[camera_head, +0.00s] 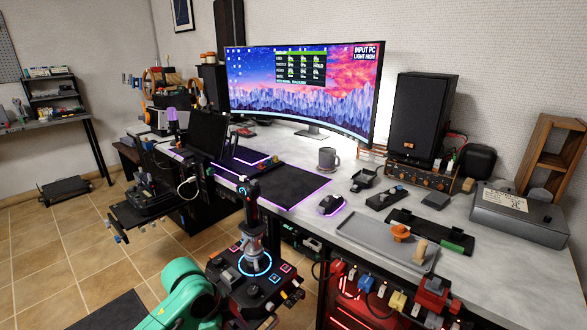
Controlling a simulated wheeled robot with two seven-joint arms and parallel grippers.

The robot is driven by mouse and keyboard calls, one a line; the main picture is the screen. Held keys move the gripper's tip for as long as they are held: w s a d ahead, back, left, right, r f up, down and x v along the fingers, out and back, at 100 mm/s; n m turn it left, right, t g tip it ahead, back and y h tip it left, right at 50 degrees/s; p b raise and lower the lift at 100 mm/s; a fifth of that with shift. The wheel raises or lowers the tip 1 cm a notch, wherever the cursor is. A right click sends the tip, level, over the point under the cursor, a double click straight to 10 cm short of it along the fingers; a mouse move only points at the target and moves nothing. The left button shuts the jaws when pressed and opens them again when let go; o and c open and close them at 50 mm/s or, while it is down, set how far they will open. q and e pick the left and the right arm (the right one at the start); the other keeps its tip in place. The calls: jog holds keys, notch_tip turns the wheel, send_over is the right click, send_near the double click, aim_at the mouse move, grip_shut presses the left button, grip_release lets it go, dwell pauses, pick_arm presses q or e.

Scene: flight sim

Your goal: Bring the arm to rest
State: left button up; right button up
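A teal arm link of mine (185,298) shows at the bottom edge, left of the middle, close to a black joystick console. I cannot tell which arm it belongs to, or whether it touches the console. No gripper fingers can be made out in the head view. The joystick (252,225) stands upright on its base (255,285), which has a blue glowing ring and several buttons. Nothing is seen holding the stick.
The grey desk (380,215) carries a curved monitor (305,90), a mug (328,158), a mouse (331,204), a speaker (421,118) and a grey tray (372,238). A red-lit unit (385,300) stands below its front edge. Tiled floor (60,245) is open at left.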

pick_arm(q)
jog(key=s+a+f+n+t+y, duration=0.3)
jog(key=s+a+f+n+y, duration=0.1)
jog(key=s+a+n, duration=0.9)
jog(key=s+d+f+n+g, duration=0.1)
jog(key=s+f, duration=0.1)
jog(key=f, duration=0.9)
jog(key=s+d+f, duration=0.1)
jog(key=s+f, duration=0.1)
jog(key=f, duration=1)
jog(key=s+a+f+g, duration=0.2)
jog(key=s+a+f, duration=0.1)
jog(key=s+f, duration=1.3)
notch_tip(320, 180, up, 15)
jog(key=p, duration=1.3)
jog(key=shift+s+p, duration=0.3)
jog(key=shift+p, duration=0.1)
pick_arm(e)
notch_tip(320, 180, up, 14)
jog(key=s, duration=0.1)
jog(key=shift+s+f, duration=0.15)
jog(key=shift+s, duration=0.05)
